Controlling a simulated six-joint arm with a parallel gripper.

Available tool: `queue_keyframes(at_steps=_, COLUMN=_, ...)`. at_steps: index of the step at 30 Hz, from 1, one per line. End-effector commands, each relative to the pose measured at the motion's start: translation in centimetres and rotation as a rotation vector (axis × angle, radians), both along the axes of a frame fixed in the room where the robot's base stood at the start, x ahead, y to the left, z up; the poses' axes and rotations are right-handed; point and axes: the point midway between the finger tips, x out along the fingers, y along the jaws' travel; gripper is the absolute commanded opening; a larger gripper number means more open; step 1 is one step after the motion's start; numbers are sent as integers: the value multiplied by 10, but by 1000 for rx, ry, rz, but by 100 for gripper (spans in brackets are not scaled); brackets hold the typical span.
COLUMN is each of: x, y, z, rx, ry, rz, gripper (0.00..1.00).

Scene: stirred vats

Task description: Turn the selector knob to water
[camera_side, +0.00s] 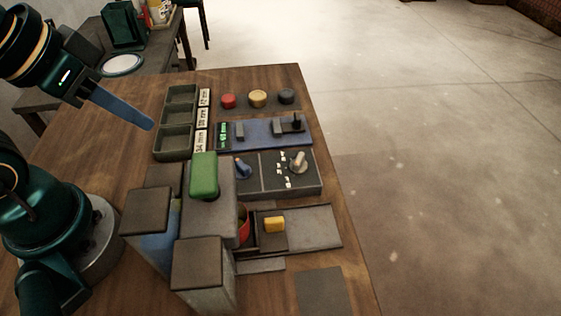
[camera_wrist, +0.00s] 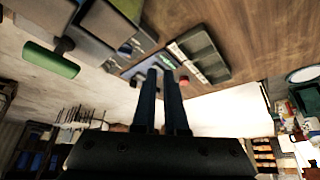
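A knob with a pale pointer handle (camera_side: 298,162) stands on the right half of a dark panel, with several small white labels beside it. A smaller blue knob or lever (camera_side: 242,167) stands on the left half. I cannot read the labels, so I cannot tell which is the selector or which setting is water. My gripper (camera_side: 150,124) is raised at the upper left of the side view, well away from both knobs, with nothing visible in it. In the wrist view, its two dark fingers (camera_wrist: 160,72) lie close together with a narrow gap; neither knob is clear there.
Tall brown-topped blocks (camera_side: 205,262) and a green handle (camera_side: 204,175) stand left of the panel. A blue slider panel (camera_side: 262,132), red, yellow and dark buttons (camera_side: 257,98) and a sectioned tray (camera_side: 178,122) lie behind. A yellow block (camera_side: 275,224) is in front.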

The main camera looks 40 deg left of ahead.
Motion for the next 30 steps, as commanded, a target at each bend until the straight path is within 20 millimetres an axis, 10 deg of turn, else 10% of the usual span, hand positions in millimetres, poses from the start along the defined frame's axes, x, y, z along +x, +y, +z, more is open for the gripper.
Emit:
queue_keyframes(at_steps=4, x=6, y=0, z=11, rx=-3, ry=-15, rz=5, gripper=72)
queue_keyframes(at_steps=16, x=69, y=-27, z=19, rx=-1, ry=168, rz=-94, gripper=72)
queue_keyframes(at_steps=30, x=109, y=-77, z=-55, rx=52, ry=445, rz=-236, gripper=72)
